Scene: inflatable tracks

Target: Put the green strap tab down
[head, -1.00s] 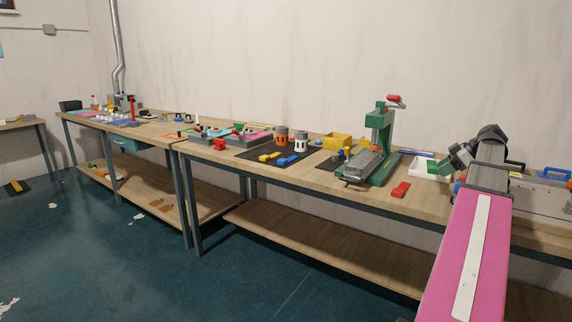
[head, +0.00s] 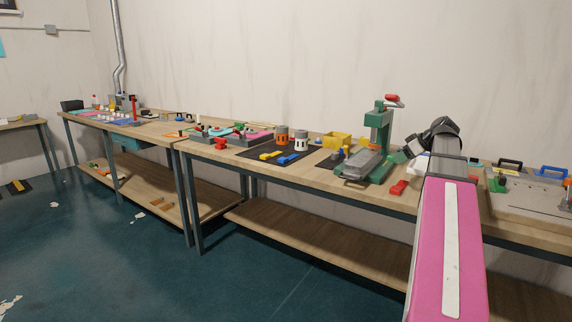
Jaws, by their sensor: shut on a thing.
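My gripper (head: 411,149) is at the end of my pink arm, over the right part of the long bench, just right of the green press. It is small here and partly hidden by my own wrist. It is shut on the green strap tab, of which little can be made out; green at the gripper's end runs into the green of the press behind. I cannot tell whether the tab touches anything.
The green press (head: 381,125) with a grey bed stands close left of my gripper. A grey board (head: 525,203) with blue and black handles is at right. A yellow bin (head: 337,140) stands further left.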

